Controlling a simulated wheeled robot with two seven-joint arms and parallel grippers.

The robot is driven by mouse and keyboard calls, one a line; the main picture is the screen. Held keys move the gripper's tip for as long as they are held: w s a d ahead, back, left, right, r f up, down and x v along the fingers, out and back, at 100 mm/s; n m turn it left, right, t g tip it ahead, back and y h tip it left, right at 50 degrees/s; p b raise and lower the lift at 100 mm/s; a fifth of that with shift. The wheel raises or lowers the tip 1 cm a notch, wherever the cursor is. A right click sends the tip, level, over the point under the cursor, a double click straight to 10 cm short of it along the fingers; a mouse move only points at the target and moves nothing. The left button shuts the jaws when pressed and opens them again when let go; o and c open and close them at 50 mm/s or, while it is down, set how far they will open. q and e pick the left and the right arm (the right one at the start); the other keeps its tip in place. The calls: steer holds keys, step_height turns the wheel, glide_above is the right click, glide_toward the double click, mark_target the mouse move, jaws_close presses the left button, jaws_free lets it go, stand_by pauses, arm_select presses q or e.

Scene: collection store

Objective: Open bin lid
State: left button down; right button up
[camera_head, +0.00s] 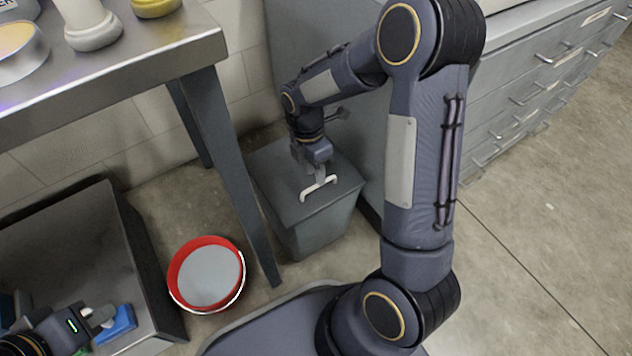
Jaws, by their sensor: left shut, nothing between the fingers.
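The grey bin (315,235) stands on the floor beside the metal table leg. Its lid (275,178) is down, with a pale bar handle (318,187) on top. My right gripper (320,178) reaches down to the handle, at or touching it; its fingers are too small to tell whether they grip it. My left gripper (104,318) is at the lower left, shut and empty, close to a blue object (118,326).
A red-rimmed round container (207,274) stands on the floor left of the bin. A metal table (130,60) with several items is at upper left, a dark low box (70,240) below it. Grey drawers (540,75) stand at right; the floor (520,250) there is clear.

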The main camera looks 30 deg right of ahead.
steer(key=shift+s+f+b, duration=0.15)
steer(key=shift+f+b, duration=0.1)
steer(key=shift+f, duration=0.5)
steer(key=shift+s+f+b, duration=0.15)
steer(key=shift+f+b, duration=0.05)
steer(key=shift+f, duration=0.5)
jaws_close()
